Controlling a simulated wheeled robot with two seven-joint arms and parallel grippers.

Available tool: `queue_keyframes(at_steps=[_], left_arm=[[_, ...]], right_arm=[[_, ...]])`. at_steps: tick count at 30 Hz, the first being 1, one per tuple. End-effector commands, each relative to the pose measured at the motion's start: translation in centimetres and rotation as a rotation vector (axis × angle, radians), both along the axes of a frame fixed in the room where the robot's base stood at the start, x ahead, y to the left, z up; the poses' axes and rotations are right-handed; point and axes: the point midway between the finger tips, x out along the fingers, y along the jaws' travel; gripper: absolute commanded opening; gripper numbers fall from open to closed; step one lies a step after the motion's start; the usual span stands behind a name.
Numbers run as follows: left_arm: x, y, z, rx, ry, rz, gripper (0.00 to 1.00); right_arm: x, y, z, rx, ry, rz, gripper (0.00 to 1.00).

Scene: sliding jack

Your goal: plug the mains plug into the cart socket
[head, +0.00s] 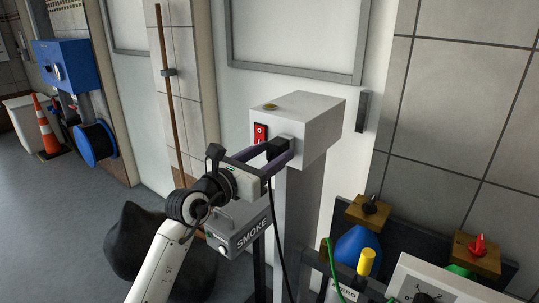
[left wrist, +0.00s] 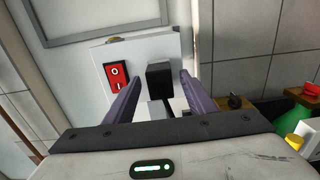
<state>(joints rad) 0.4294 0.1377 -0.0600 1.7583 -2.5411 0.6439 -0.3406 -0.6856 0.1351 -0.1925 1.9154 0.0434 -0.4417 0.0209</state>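The black mains plug (head: 279,147) is at the front face of the pale box-shaped cart socket housing (head: 318,112), and its dark cable hangs down. In the left wrist view the plug (left wrist: 160,79) stands against the housing's face (left wrist: 136,62); I cannot see its pins or how deep it sits. My left gripper (head: 283,151) has its purple fingers on either side of the plug. In the left wrist view the fingers (left wrist: 160,78) are apart, with a visible gap on each side of the plug. My right gripper is not in view.
A red rocker switch (head: 260,133) is beside the plug on the housing, with a yellowish knob (head: 269,106) on top. A grey SMOKE box (head: 240,235) is below my left gripper. A green bottle, wooden blocks and a dial panel (head: 445,285) stand at lower right.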

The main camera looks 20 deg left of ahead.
Motion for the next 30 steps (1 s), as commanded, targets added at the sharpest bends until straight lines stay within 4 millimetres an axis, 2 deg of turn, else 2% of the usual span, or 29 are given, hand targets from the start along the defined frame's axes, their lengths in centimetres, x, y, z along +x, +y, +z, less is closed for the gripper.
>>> queue_keyframes(at_steps=[11,14,24,30], left_arm=[[-0.3,0.1,-0.1,0.001,0.002,0.000,0.51],[-1.6,0.6,-0.2,0.000,0.001,0.000,0.51],[-7.8,2.8,-0.2,0.002,0.000,0.001,0.51],[-9.5,3.5,-0.1,0.000,0.001,0.000,0.51]], right_arm=[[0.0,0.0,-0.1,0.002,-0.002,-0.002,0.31],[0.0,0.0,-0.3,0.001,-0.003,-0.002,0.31],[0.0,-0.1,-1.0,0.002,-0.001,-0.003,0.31],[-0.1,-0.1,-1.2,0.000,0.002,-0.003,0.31]])
